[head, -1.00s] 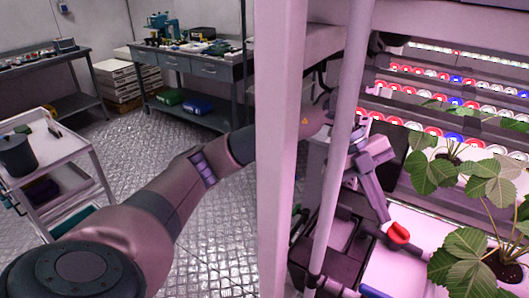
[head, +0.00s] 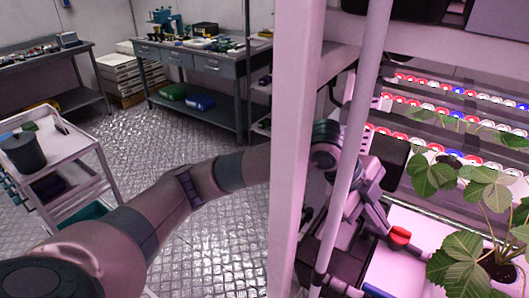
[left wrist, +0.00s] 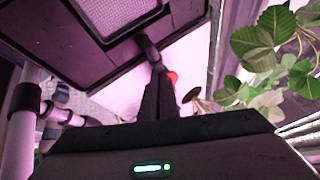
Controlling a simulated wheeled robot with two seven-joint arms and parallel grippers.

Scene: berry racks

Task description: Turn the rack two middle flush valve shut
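A red valve handle (head: 400,237) sits on a grey pipe fitting low in the rack, beside a white tray in the head view. I cannot tell from the frames which valve it is. My left arm reaches behind the white post, and my left gripper (head: 381,220) points down with its fingertips at the handle's left side. In the left wrist view the dark fingers (left wrist: 158,98) overlap, with a bit of red (left wrist: 172,78) just behind them. Whether they are apart or closed on the handle is hidden. My right gripper is out of view.
A white post (head: 296,150) and a thinner pole (head: 352,150) stand in front of my left forearm and wrist. Leafy plants (head: 465,255) crowd the right side. A blue part (head: 376,291) shows at the bottom edge. A cart (head: 75,180) stands at left.

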